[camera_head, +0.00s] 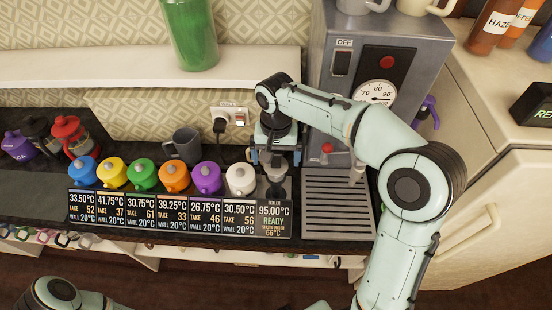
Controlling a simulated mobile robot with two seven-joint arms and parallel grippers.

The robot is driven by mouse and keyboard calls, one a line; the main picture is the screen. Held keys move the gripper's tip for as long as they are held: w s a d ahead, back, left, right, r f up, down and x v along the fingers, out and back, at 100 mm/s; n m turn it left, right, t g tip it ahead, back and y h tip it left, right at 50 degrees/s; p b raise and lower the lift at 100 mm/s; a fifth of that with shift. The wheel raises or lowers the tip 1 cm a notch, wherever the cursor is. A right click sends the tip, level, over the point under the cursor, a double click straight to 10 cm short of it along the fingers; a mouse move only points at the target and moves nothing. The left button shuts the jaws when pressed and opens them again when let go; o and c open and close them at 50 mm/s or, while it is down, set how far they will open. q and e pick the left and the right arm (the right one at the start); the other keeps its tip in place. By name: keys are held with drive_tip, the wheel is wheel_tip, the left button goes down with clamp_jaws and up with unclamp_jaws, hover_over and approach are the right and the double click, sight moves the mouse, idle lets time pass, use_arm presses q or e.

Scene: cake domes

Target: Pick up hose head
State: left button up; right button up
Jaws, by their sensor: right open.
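My right arm reaches over from the lower right, and my right gripper (274,158) points down at the back of the dark counter, just left of the grey machine. Its jaws are open. A small grey piece (276,176) stands directly below the jaws, behind the "BOILER 95.00°C READY" display; I cannot tell whether the jaws touch it. I cannot pick out a hose head for certain; the gripper hides part of this spot. Only a piece of my left arm shows at the bottom left, and its gripper is out of view.
Several coloured lidded pots, including a white pot (240,178), line the counter left of the gripper. A grey mug (186,145) stands behind them. The grey machine (338,150) stands close on the right, with a slatted drip tray (337,208) in front. A white shelf (120,68) runs above.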

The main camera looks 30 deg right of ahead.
drive_tip(key=shift+f, duration=0.7)
use_arm(q)
drive_tip(key=shift+s+f, duration=0.1)
use_arm(e)
drive_tip(key=c, duration=1.6)
drive_tip(key=shift+r, duration=0.1)
drive_tip(key=shift+r, duration=0.1)
use_arm(q)
drive_tip(key=w+r+p, duration=0.4)
drive_tip(key=w+r, duration=0.1)
drive_tip(key=shift+w+r+t, duration=0.4)
use_arm(e)
wheel_tip(320, 180, up, 20)
